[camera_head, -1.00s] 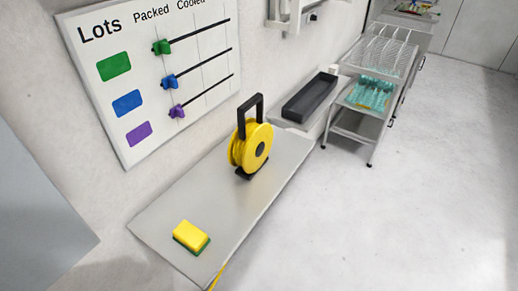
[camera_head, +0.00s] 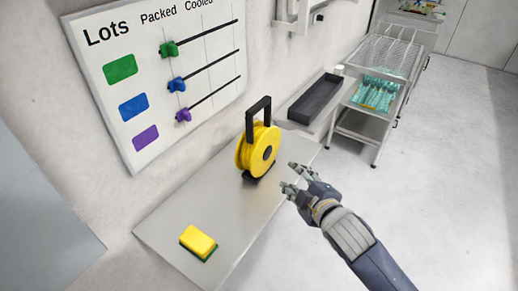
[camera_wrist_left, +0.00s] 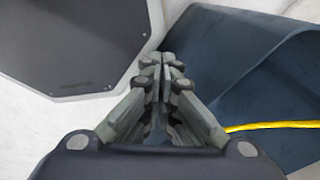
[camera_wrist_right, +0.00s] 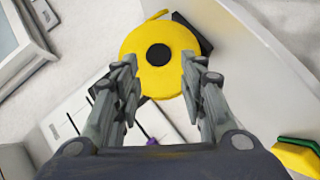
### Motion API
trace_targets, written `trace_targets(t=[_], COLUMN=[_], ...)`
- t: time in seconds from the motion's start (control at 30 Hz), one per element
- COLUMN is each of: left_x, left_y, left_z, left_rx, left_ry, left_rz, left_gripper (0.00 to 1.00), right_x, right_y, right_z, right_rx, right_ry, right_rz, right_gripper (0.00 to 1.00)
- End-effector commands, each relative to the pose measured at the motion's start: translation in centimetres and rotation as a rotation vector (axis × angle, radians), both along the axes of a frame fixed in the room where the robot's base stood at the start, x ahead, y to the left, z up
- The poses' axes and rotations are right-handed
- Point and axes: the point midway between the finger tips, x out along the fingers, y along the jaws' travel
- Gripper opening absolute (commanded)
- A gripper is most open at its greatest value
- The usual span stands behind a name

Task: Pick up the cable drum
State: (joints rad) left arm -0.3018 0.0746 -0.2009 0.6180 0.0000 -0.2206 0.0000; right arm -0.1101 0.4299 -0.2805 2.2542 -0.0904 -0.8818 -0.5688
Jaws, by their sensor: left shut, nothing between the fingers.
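The cable drum (camera_head: 256,150) is a yellow reel with a black handle and black foot. It stands upright on the grey shelf (camera_head: 190,215) against the wall. My right gripper (camera_head: 287,178) is just to the right of the drum and apart from it. In the right wrist view the gripper (camera_wrist_right: 158,75) is open and empty, with the drum's round yellow face (camera_wrist_right: 150,75) ahead, seen between and beyond the fingertips. My left gripper (camera_wrist_left: 167,62) is shut and empty in the left wrist view; it is outside the head view.
A yellow and green sponge (camera_head: 199,243) lies near the shelf's front end. A dark tray (camera_head: 315,98) sits on a ledge beyond the drum. A wire-rack cart (camera_head: 390,55) stands farther back. A lots board (camera_head: 150,75) hangs on the wall. The floor at right is clear.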

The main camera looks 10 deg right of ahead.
Motion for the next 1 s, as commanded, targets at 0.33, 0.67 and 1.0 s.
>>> trace_targets(t=[0.33,0.67,1.0], left_x=[0.3,0.3,0.4], left_y=[0.4,0.5,0.5], left_z=[0.1,1.4,2.7], left_rx=[0.004,0.005,0.005], left_ry=[-0.004,-0.005,-0.006], left_rz=[-0.002,-0.002,-0.001], left_gripper=[0.0,0.0,0.0], right_x=[6.4,10.7,13.3], right_y=[1.7,2.9,3.7], right_z=[10.6,11.3,11.5], right_rx=[-0.408,-0.425,-0.423], right_ry=[-0.439,-0.458,-0.456], right_rz=[0.239,0.247,0.247], right_gripper=[0.38,0.38,0.38])
